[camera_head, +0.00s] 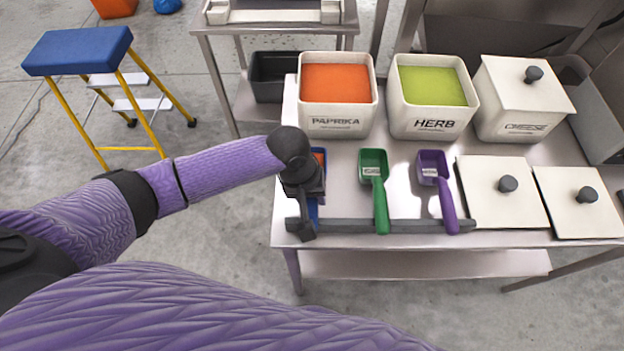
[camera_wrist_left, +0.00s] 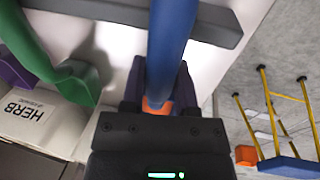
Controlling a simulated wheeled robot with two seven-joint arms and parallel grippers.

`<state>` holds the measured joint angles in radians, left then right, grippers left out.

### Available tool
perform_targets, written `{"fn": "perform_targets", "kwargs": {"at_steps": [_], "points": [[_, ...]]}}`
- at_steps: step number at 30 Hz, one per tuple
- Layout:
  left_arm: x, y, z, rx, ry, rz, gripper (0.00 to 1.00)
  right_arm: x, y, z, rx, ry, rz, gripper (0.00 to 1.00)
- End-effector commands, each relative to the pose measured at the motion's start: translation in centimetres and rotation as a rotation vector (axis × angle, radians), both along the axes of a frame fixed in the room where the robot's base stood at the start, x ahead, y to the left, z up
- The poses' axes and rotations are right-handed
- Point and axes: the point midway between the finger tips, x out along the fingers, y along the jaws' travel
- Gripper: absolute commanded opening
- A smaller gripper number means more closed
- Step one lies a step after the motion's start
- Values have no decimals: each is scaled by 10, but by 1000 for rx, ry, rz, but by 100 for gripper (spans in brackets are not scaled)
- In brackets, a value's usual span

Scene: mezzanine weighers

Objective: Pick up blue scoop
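The blue scoop (camera_head: 313,212) lies at the left end of the table, mostly hidden under my left gripper (camera_head: 305,195). Part of its blue bowl and some orange show beside the gripper. In the left wrist view, its long blue handle (camera_wrist_left: 172,40) runs between the two fingers of my left gripper (camera_wrist_left: 160,85). The fingers are close together, with the handle filling the gap, so the gripper looks shut on it. The handle crosses the grey bar; I cannot tell whether the scoop is lifted. My right gripper is not in view.
A green scoop (camera_head: 379,200) and a purple scoop (camera_head: 446,200) lean on the grey bar (camera_head: 410,226) to the right. Behind stand the paprika bin (camera_head: 337,124), herb bin (camera_head: 433,124) and lidded cheese bin (camera_head: 510,105). Two lids (camera_head: 500,212) (camera_head: 590,222) lie at right. A blue-topped stool (camera_head: 78,50) stands left.

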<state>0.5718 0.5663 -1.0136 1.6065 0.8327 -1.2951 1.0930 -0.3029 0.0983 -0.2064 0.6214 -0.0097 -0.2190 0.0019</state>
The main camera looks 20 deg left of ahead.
Motion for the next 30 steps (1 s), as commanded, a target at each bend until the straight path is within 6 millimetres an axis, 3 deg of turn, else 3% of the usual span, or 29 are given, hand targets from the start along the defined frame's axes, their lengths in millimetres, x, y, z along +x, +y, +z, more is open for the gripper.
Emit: {"fn": "perform_targets", "kwargs": {"at_steps": [1,3,4,14,24,30], "points": [[0,0,0,0,0,0,17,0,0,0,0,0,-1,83],[0,0,0,0,0,0,2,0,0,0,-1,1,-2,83],[0,0,0,0,0,0,0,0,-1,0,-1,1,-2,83],[0,0,2,0,0,0,0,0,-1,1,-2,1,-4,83],[0,0,85,-1,-3,-1,0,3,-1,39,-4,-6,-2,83],[0,0,101,0,-1,0,0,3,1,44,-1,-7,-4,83]]}}
